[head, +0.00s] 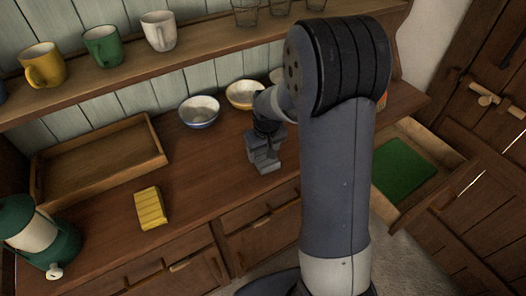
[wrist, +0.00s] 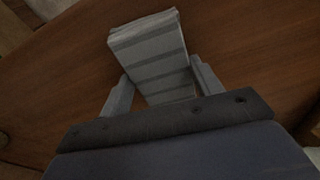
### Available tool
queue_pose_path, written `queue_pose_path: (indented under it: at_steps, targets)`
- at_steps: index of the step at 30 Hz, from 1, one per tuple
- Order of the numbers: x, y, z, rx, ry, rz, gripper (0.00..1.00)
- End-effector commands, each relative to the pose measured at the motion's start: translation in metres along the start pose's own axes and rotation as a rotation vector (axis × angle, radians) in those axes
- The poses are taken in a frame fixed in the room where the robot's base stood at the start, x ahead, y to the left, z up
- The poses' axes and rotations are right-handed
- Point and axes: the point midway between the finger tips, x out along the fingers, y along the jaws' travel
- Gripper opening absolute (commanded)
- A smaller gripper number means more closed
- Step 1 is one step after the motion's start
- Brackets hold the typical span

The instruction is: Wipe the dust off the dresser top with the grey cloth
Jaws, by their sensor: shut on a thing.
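My gripper (head: 264,150) is over the front part of the brown wooden dresser top (head: 205,160), right of the middle in the head view. It is shut on the grey cloth, a folded, striped pad that shows between the two fingers in the wrist view (wrist: 152,55). The cloth is low, at or close to the wood; I cannot tell if it touches. The dresser top also shows around it in the wrist view (wrist: 238,50). I cannot make out dust on the wood. My arm hides the right part of the dresser top.
A yellow folded cloth or sponge (head: 150,208), a wooden tray (head: 158,157), a green lantern (head: 38,235) and bowls (head: 198,112) stand on the dresser. Mugs (head: 102,46) and glasses line the shelf above. An open drawer (head: 447,158) with a green lining sticks out at right.

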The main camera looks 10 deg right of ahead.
Motion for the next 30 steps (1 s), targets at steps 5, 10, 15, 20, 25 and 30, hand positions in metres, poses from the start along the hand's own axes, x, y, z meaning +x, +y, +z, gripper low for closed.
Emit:
queue_pose_path:
  at_steps: [5,10,15,20,25,30]
  targets:
    - [-0.025,0.0,-0.004,0.0,0.003,0.001,0.43]
    - [-0.038,-0.001,-0.005,0.0,-0.001,0.0,0.43]
    - [-0.054,-0.002,-0.007,0.001,0.0,0.0,0.43]
    - [-0.068,-0.002,-0.01,0.001,0.0,0.001,0.43]
    - [-0.08,-0.003,-0.011,0.002,0.0,0.001,0.43]
    - [-0.081,-0.003,-0.011,0.002,0.0,0.001,0.43]
